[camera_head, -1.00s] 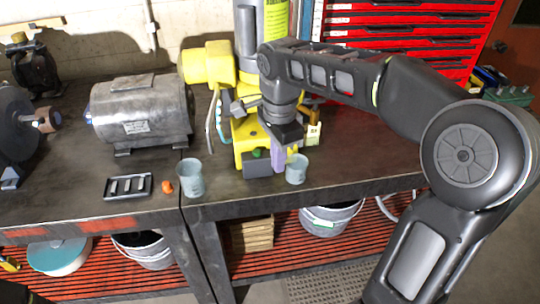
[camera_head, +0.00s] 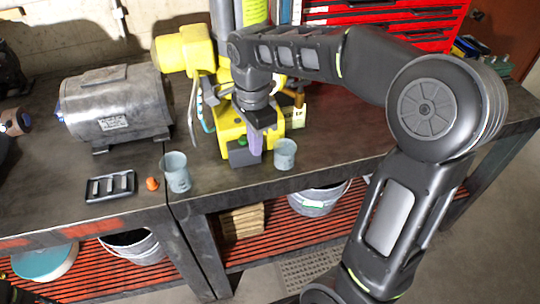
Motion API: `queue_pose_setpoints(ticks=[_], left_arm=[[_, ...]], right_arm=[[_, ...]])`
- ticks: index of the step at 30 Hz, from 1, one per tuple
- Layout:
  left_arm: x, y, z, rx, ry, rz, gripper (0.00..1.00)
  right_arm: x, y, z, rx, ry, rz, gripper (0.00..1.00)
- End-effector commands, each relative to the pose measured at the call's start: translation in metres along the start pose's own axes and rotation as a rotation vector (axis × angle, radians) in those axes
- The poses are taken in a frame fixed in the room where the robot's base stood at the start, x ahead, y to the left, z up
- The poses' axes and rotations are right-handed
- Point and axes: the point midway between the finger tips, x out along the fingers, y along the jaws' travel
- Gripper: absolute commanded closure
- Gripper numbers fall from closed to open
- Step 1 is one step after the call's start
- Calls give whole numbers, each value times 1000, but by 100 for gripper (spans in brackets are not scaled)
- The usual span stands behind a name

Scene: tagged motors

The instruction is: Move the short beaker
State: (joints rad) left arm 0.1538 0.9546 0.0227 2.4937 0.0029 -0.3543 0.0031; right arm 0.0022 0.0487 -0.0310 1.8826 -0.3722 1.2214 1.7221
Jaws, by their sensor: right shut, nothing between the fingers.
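The short beaker (camera_head: 285,154) is a small grey-blue cup standing upright near the front edge of the workbench (camera_head: 330,165). A taller beaker (camera_head: 177,172) of the same colour stands upright to its left. My right gripper (camera_head: 254,152) is shut and empty, pointing down just left of the short beaker and in front of the yellow machine. Its fingers look purple and do not appear to hold the beaker. My left gripper is not in view.
An orange piece (camera_head: 152,184) and a black slotted tray (camera_head: 110,187) lie left of the tall beaker. A grey motor (camera_head: 115,103) and a yellow machine (camera_head: 232,125) stand behind. A dark grey block (camera_head: 240,155) sits close to my right gripper. Bench right of the short beaker is clear.

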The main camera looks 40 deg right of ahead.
Motion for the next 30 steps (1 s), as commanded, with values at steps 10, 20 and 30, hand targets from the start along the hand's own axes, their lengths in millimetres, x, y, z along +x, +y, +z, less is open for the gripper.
queue_pose_setpoints(ticks=[10,20,30], left_arm=[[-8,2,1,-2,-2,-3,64],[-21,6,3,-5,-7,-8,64],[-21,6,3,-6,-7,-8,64]], right_arm=[[69,1,0,0,0,7,100],[71,0,-38,2,0,2,100],[72,0,-40,0,-1,0,100]])
